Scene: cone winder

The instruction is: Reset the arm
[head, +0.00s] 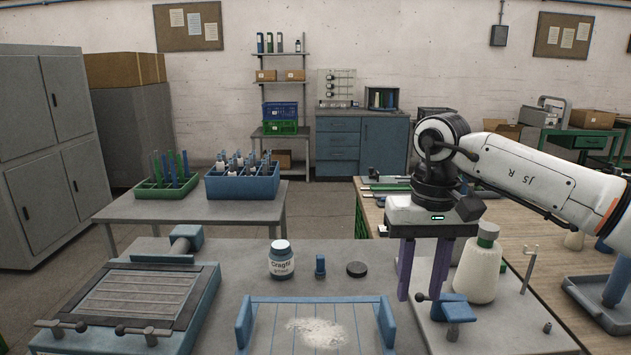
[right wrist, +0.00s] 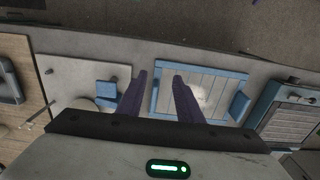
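My right arm (head: 540,180) comes in from the right. My left gripper is not in view.
A blue-ended tray (head: 270,335) with white powder lies at the front centre. A labelled jar (head: 281,260), a small blue piece (head: 320,267) and a black disc (head: 356,269) stand behind it. A blue clamp (head: 453,310) is near the right fingers. A framed slatted plate (head: 145,295) lies left.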

